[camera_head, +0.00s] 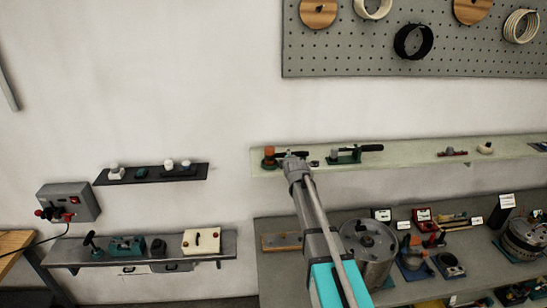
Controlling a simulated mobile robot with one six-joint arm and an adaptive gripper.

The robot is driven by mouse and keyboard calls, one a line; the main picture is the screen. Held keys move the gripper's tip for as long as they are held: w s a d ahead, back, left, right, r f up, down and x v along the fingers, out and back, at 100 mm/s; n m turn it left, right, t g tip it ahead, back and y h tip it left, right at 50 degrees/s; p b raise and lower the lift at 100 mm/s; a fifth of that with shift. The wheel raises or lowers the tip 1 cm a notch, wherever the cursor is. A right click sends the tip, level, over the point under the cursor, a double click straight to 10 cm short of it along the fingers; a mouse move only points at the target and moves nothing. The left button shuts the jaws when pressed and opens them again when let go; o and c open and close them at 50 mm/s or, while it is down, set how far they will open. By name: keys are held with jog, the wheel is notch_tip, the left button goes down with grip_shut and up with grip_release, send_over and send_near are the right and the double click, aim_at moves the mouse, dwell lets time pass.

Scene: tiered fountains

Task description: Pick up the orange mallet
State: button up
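An orange mallet (269,153) lies at the left end of the long pale shelf. Its orange head stands at the left and a dark handle appears to run to the right from it. My gripper (292,157) is at the handle, just right of the orange head, and partly covers the handle. The fingers are too small and too much in line with the arm to tell whether they are open or shut, or whether they touch the handle.
On the same pale shelf (400,157), a green tool with a black handle (357,154) lies to the right. Below is a grey bench with a metal drum (369,250) and several small tools. A pegboard (345,45) hangs above. A small dark shelf (150,175) is at left.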

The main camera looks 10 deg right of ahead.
jog(key=shift+d+r+b+x, duration=0.15)
jog(key=shift+b+x, duration=0.15)
jog(key=shift+x, duration=0.95)
jog(key=shift+d+r+b+x, duration=0.1)
jog(key=shift+b+x, duration=0.15)
jog(key=shift+x, duration=1)
grip_shut()
